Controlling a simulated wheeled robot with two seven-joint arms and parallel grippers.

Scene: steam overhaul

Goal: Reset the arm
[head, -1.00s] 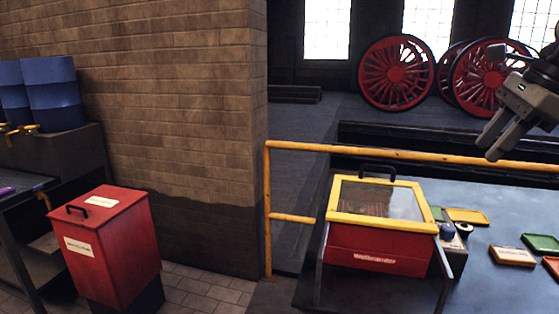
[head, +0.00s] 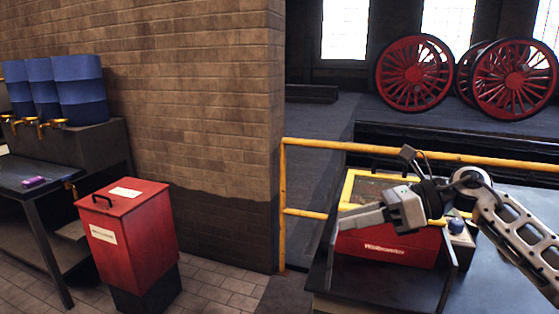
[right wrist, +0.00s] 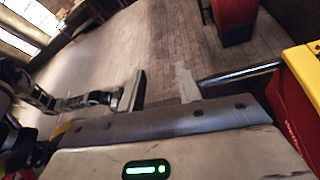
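My right arm reaches in from the right in the head view, with its right gripper (head: 362,218) pointing left in front of the red box with a yellow-framed glass lid (head: 385,246). In the right wrist view, the two fingers of this gripper (right wrist: 161,86) stand apart with only floor visible between them, so it is open and empty. The left gripper is not in the head view. Dark arm links, likely of my left arm, show at the left of the right wrist view, but their gripper state is unclear.
A red lidded bin (head: 128,240) stands on the tiled floor beside a dark bench (head: 45,178). Several blue drums (head: 82,92) with brass taps stand behind. A yellow railing (head: 470,160) runs behind the red box. Red spoked wheels (head: 413,75) stand at the back.

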